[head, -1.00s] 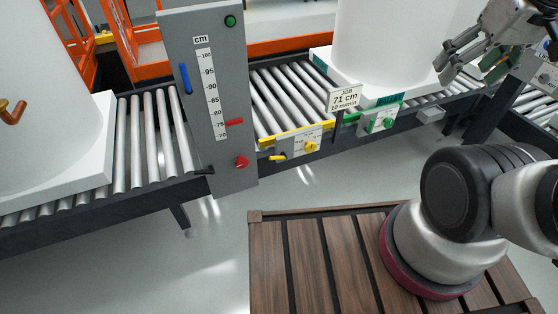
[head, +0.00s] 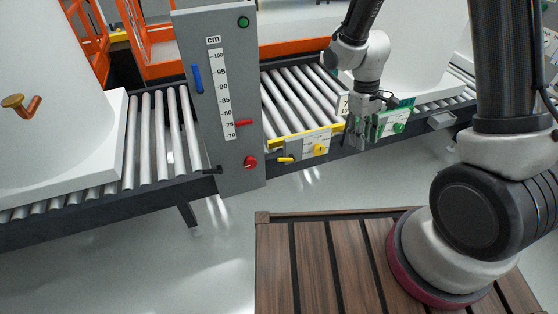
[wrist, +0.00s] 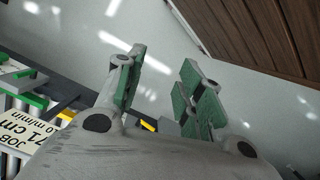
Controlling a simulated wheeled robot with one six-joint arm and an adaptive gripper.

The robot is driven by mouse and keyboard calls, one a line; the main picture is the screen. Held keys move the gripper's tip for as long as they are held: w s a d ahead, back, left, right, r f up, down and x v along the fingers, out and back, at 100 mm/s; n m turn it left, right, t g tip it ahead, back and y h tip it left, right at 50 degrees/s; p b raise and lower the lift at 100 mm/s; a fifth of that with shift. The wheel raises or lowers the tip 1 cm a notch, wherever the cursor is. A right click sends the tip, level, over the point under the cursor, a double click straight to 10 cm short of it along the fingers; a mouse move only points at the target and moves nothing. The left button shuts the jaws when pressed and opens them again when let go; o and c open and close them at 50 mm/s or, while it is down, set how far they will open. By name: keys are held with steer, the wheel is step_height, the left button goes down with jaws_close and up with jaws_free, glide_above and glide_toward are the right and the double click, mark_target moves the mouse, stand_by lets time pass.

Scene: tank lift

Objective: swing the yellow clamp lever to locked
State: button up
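In the head view a yellow bar (head: 300,138) runs along the conveyor's front edge, above a white plate with a yellow knob (head: 320,149). A small yellow lever-like handle (head: 285,159) sticks out left of the plate. I cannot tell for sure which yellow part is the clamp lever. My gripper (head: 357,147) hangs in front of the conveyor, right of the yellow knob and just left of the green knob. In the wrist view my gripper (wrist: 164,60) is open, with green pads apart and nothing between them.
A green knob (head: 398,127) on its plate stands right of my gripper. My gripper partly hides the job sign (head: 342,105), which also shows in the wrist view (wrist: 30,140). The grey gauge post (head: 235,170) stands left. Floor in front of the conveyor is clear.

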steer(key=w+a+f+n+t, duration=0.1)
steer(key=w+a+f+n, duration=0.15)
steer(key=f, duration=0.85)
steer(key=w+a+f+n, duration=0.2)
steer(key=a+f+n, duration=0.15)
steer(key=f, duration=0.65)
steer(key=n+t+y, duration=0.7)
steer(key=n, duration=0.1)
glide_toward(280, 159)
steer(key=x, duration=1.1)
steer(key=shift+s, duration=0.1)
steer(key=shift+c, duration=0.2)
steer(key=shift+r, duration=0.1)
jaws_close()
